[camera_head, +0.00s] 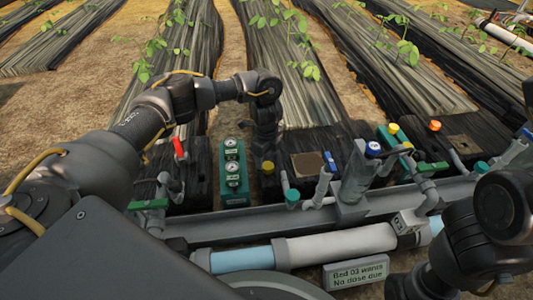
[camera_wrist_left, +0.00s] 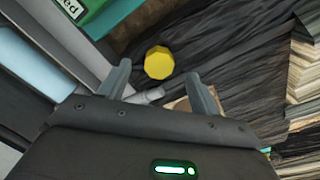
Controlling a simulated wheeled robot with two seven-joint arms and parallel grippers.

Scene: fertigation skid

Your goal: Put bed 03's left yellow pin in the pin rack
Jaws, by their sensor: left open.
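A yellow pin (camera_head: 267,168) stands on the dark timber just below my left gripper (camera_head: 266,152) in the head view. In the left wrist view the round yellow pin head (camera_wrist_left: 158,62) shows between the two fingers of the open left gripper (camera_wrist_left: 159,70). The fingers appear apart from it, and its lower part is hidden. Another yellow pin or cap (camera_head: 393,129) sits at a green block (camera_head: 388,141) to the right. I cannot tell which object is the pin rack. My right gripper is out of view; only its arm shows at lower right.
A green panel with gauges (camera_head: 233,172) and a red-handled valve (camera_head: 179,148) stand left of the pin. Blue-handled valves (camera_head: 373,149) and grey pipes stand right. A sign (camera_head: 356,273) reads "Bed 03 wants No dose due". Planted beds lie behind.

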